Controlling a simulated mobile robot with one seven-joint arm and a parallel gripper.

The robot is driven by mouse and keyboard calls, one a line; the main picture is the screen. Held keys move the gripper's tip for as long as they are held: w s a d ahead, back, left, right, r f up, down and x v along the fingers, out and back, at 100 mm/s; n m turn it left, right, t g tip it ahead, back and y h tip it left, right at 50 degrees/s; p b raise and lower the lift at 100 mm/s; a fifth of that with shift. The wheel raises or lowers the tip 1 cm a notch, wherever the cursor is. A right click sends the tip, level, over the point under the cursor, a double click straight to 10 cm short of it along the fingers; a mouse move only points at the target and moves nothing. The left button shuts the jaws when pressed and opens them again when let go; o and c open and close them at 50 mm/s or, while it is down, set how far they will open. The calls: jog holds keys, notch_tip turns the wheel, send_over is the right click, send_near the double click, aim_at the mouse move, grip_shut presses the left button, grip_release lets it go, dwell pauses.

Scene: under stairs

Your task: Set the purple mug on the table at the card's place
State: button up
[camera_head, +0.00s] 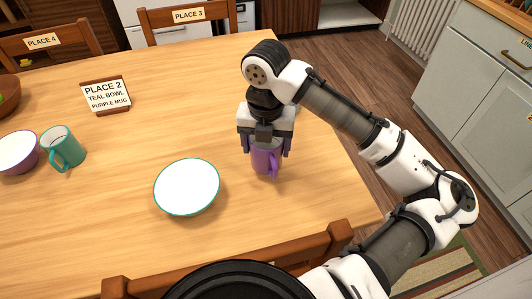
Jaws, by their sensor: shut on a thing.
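The purple mug (261,161) is upright at the right part of the wooden table (190,120), right of a white bowl with a teal rim (187,187). My gripper (265,148) points down and is shut on the mug, its fingers at the mug's upper part. The mug's rim is mostly hidden by the gripper, and I cannot tell whether its base touches the table. The card (106,95) reads "PLACE 2, TEAL BOWL, PURPLE MUG" and stands behind the teal-rimmed bowl.
A teal mug (63,148) and a purple bowl (18,152) stand at the left. A brown bowl (8,98) is at the left edge. Chairs labelled PLACE 3 (188,15) and PLACE 4 (42,40) are behind; another chair (235,266) is in front. The table middle is clear.

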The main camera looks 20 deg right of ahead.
jog(key=shift+f, duration=1.65)
jog(key=shift+f, duration=0.15)
jog(key=o, duration=1.4)
notch_tip(320, 180, up, 12)
jog(key=shift+r, duration=0.15)
